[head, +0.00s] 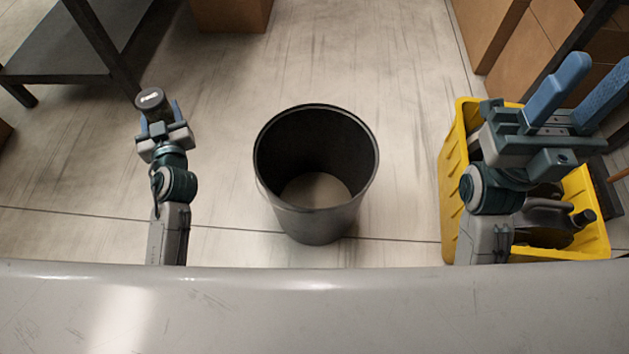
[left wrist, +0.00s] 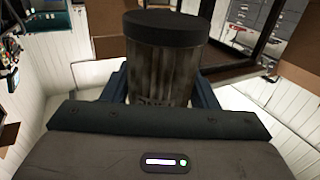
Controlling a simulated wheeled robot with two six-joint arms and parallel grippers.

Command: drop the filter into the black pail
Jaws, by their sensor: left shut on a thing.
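The filter (head: 152,101) is a short cylinder with a black end. It also shows in the left wrist view (left wrist: 160,65), where its body looks dark and stained. My left gripper (head: 160,112) is shut on it, with a blue finger on each side. The black pail (head: 317,228) stands upright on the floor in the middle of the head view, and its visible inside is empty. My left gripper with the filter is to the left of the pail, apart from it. My right gripper (head: 575,95) is at the right, its two blue fingers spread with nothing between them.
A yellow crate (head: 452,185) with dark and grey items in it sits at the right, partly under my right arm. A dark table (head: 60,50) stands at the upper left. Cardboard boxes (head: 230,12) are at the back and upper right. The floor around the pail is clear.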

